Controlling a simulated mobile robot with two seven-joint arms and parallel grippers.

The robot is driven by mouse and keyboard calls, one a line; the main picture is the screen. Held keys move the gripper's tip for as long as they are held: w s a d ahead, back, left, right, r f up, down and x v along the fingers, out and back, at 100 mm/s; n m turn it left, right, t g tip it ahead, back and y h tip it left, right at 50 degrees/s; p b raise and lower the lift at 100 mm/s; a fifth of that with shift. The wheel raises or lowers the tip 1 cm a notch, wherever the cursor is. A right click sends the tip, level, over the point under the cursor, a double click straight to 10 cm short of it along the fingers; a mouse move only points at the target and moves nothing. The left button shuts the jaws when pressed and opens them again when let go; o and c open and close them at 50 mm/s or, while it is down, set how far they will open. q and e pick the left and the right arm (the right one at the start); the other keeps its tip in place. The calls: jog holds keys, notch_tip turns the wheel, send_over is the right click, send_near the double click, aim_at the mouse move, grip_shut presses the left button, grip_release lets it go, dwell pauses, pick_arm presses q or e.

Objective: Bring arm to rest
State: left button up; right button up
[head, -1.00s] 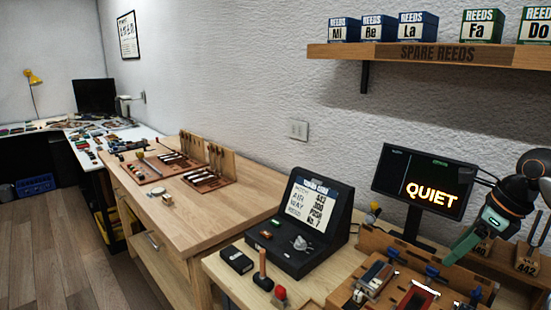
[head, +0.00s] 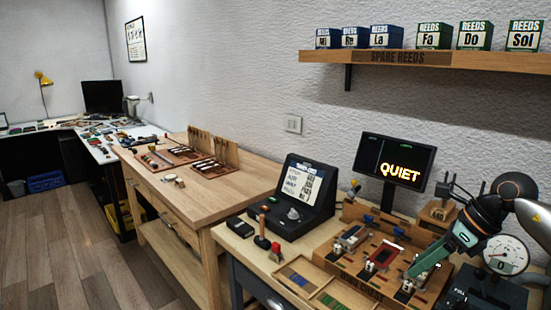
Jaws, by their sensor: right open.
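My right gripper (head: 418,269) comes in from the right side of the head view, with its dark and green wrist above it. Its teal fingers point down and left over the right end of the wooden reed fixture (head: 335,262). Its jaws are open; whether the fingertips touch the fixture I cannot tell. The fixture holds several small blocks, one with a red top (head: 385,253). My left gripper is not in view.
A monitor reading QUIET (head: 394,162) stands behind the fixture. A round gauge (head: 506,255) is close to the right of my arm. A black console (head: 297,198) and a tray of colored strips (head: 312,284) lie left. A shelf (head: 430,59) with reed boxes hangs above.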

jog(key=s+a+f+m+t+y+p, duration=0.1)
jog(key=s+a+f+m+t+y, duration=0.15)
jog(key=a+m+y, duration=0.7)
jog(key=s+a+f+m+t+y+p, duration=0.1)
jog(key=a+f+m+t+y, duration=0.25)
jog(key=a, duration=1.05)
jog(key=s+d+f+m+t+h+p, duration=0.1)
jog(key=s+d+f+m+t+h, duration=0.15)
jog(key=f+m+h, duration=0.55)
jog(key=s+d+f+m+t+h, duration=0.1)
jog(key=d+f+m+t+h, duration=0.25)
jog(key=m, duration=0.85)
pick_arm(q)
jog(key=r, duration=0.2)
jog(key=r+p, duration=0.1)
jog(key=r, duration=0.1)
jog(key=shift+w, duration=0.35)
pick_arm(e)
jog(key=s+d+f+m+g+h, duration=0.2)
jog(key=s+f+m+g+h, duration=0.2)
jog(key=s+f+m, duration=0.5)
jog(key=s+f+g, duration=0.2)
jog(key=s+f, duration=0.3)
jog(key=s, duration=0.2)
jog(key=shift+s+f+m, duration=0.2)
jog(key=shift+s+m, duration=0.1)
jog(key=shift+m, duration=0.1)
